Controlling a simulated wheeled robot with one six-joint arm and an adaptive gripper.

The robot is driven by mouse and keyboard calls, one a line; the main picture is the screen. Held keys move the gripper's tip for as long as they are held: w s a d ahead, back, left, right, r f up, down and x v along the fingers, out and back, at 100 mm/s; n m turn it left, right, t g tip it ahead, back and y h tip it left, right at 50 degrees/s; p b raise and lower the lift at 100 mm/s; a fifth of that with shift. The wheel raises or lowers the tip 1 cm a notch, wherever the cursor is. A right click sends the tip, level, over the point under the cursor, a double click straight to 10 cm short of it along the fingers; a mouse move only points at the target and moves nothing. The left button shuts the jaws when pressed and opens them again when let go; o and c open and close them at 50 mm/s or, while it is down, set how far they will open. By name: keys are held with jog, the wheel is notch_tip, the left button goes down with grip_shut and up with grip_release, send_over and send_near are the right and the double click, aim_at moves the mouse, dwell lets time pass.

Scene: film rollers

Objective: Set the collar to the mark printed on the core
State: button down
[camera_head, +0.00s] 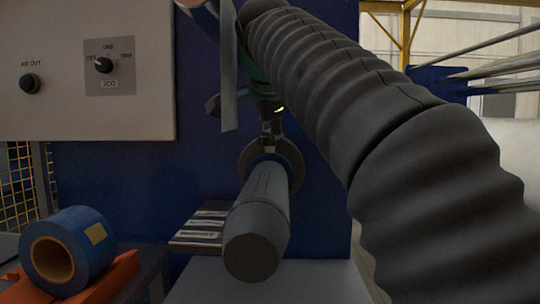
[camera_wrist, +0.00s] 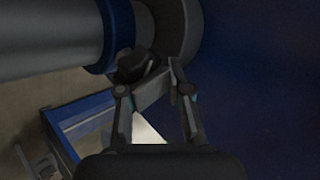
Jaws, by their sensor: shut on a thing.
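The core, a grey cylinder (camera_head: 262,212), points toward me in the head view and enters from the left in the wrist view (camera_wrist: 45,35). A blue collar (camera_wrist: 118,36) rings it at its far end; its edge shows in the head view (camera_head: 270,158). A black knob (camera_wrist: 138,66) sits at the collar's lower side in the wrist view. I cannot make out the printed mark clearly.
A grey disc (camera_wrist: 180,28) stands just behind the collar, in front of a blue wall panel (camera_head: 150,185). A blue roll (camera_head: 70,250) lies on an orange stand at lower left. A control panel (camera_head: 85,70) is at upper left.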

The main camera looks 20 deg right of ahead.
jog(key=shift+s+a+f, duration=0.25)
jog(key=shift+s+f, duration=0.1)
jog(key=shift+f, duration=0.2)
jog(key=shift+s+a+f, duration=0.25)
jog(key=shift+s+f, duration=0.1)
jog(key=shift+f, duration=0.2)
jog(key=shift+w+g, duration=0.1)
jog(key=shift+g, duration=0.2)
jog(key=shift+w+d+r, duration=0.1)
jog(key=shift+w+d, duration=0.15)
jog(key=shift+w, duration=0.3)
jog(key=shift+s+a+r+p, duration=0.15)
jog(key=shift+s+r+p, duration=0.05)
jog(key=shift+r+p, duration=0.4)
jog(key=shift+s+a+r+p, duration=0.1)
jog(key=shift+s+r+p, duration=0.1)
jog(key=shift+r+p, duration=0.35)
jog(key=r, duration=0.1)
jog(key=s+r+p, duration=0.1)
jog(key=r+p, duration=0.1)
jog(key=shift+s+a, duration=0.15)
jog(key=shift+s, duration=0.1)
jog(key=shift+s+a+r, duration=0.15)
jog(key=shift+s+r, duration=0.3)
jog(key=shift+r, duration=0.3)
jog(key=shift+s+a+r, duration=0.1)
jog(key=shift+s+r, duration=0.3)
jog(key=shift+r, duration=0.35)
